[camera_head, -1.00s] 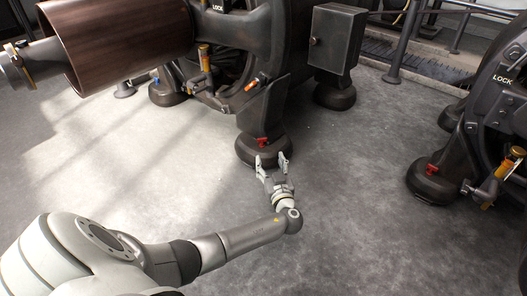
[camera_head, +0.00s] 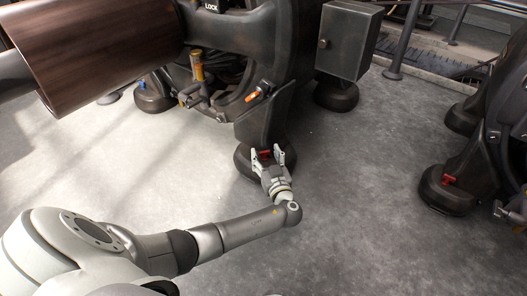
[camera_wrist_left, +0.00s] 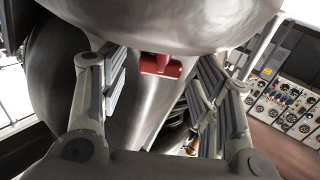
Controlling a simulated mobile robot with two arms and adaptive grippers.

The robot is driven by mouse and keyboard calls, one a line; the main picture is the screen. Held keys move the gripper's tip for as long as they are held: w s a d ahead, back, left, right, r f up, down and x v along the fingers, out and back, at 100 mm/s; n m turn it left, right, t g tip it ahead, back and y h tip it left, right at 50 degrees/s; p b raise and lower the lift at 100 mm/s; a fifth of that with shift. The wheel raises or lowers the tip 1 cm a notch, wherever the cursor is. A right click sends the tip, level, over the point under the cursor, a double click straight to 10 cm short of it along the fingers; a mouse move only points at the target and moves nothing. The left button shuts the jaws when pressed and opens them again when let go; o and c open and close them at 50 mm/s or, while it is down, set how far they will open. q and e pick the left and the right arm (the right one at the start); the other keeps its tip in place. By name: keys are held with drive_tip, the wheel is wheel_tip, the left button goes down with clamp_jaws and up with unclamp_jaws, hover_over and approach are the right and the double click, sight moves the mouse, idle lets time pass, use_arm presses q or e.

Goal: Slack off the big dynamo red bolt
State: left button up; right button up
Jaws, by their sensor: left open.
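The big dynamo (camera_head: 262,45) is a dark machine with a large brown drum (camera_head: 95,45), standing on round black feet. The red bolt (camera_head: 265,153) sits on its front foot (camera_head: 243,166). My left gripper (camera_head: 267,155) is open at this foot, with a finger on either side of the bolt in the head view. In the left wrist view the red bolt (camera_wrist_left: 160,65) shows between the spread fingers (camera_wrist_left: 155,85), beyond their tips and touching neither. My right gripper is out of view.
A second dark machine (camera_head: 500,150) stands at the right, with its own red bolt (camera_head: 449,180) on a foot. A grey box (camera_head: 348,40) is fixed to the big dynamo. The concrete floor (camera_head: 345,220) between the machines is clear.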

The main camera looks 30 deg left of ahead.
use_arm(q)
drive_tip(key=shift+d, duration=0.1)
drive_tip(key=c, duration=1)
drive_tip(key=shift+w+n+g+y, duration=0.15)
drive_tip(key=shift+n+g+y, duration=0.55)
drive_tip(key=shift+g, duration=0.3)
drive_tip(key=shift+w+n+g+y, duration=0.1)
drive_tip(key=shift+n+g+y, duration=0.5)
drive_tip(key=shift+n+g, duration=0.3)
drive_tip(key=o, duration=1)
drive_tip(key=shift+d, duration=0.1)
drive_tip(key=shift+r, duration=0.1)
wheel_tip(320, 180, up, 10)
